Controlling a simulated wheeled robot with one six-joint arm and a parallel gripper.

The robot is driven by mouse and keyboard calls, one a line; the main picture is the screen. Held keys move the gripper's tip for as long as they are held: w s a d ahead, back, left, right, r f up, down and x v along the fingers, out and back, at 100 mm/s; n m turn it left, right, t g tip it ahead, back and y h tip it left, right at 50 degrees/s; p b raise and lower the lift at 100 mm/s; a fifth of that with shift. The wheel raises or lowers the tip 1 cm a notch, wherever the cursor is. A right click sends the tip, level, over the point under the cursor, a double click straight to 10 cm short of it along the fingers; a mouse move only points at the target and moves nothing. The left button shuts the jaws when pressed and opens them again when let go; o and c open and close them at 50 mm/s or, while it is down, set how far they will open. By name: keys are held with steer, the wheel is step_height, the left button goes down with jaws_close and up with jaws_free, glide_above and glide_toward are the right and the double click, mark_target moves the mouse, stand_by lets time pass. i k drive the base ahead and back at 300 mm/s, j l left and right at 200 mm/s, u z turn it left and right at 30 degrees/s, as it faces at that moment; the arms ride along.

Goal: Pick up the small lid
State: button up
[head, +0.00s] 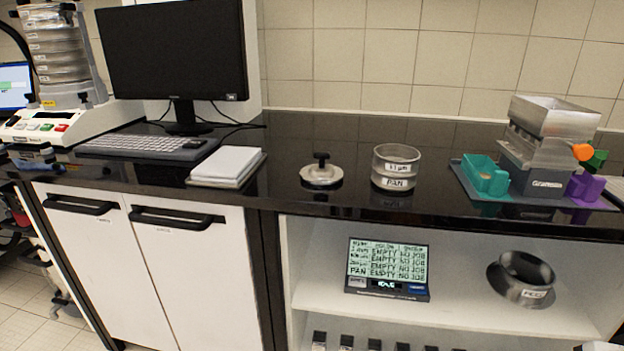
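The small lid (321,174) is a round, light metal disc with a black upright knob. It lies on the black countertop near the middle of the head view, between a stack of white paper and a metal pan. Its knob points up and nothing covers it. My gripper is not in view.
The labelled metal pan (396,167) stands just right of the lid. The paper stack (227,166) lies to its left, with a keyboard (148,146) and monitor (176,56) beyond. A metal divider device (545,147) with coloured cups stands at right. The counter around the lid is clear.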

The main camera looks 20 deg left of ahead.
mark_target(321, 174)
steer(key=u, duration=1)
